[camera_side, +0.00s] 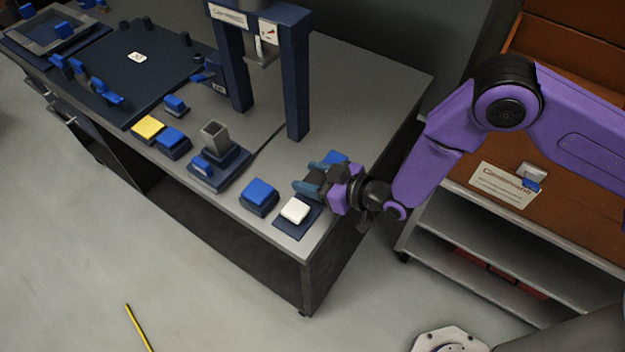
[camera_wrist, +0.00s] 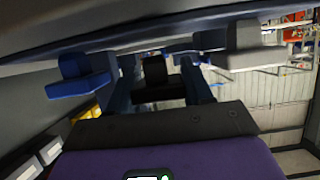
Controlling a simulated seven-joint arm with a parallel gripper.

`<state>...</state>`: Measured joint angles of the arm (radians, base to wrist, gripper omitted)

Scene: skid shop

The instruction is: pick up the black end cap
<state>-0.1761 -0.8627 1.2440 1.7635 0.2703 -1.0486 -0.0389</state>
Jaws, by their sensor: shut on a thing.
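My gripper (camera_side: 318,174) is at the right end of the grey workbench, beside the white block on its dark blue base. Its two blue fingers are shut on the black end cap (camera_wrist: 154,78), which shows as a dark piece between the fingers in the wrist view. In the side view the cap is mostly lost among the fingers and cannot be made out clearly. How far it is above the bench top is hard to tell.
A white block (camera_side: 295,210) and a blue block (camera_side: 260,192) stand close to my gripper. A dark blue press frame (camera_side: 298,80) rises behind. A grey square tube in a fixture (camera_side: 216,138) and a yellow block (camera_side: 148,127) lie further left. An orange-brown shelf unit (camera_side: 560,75) stands right.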

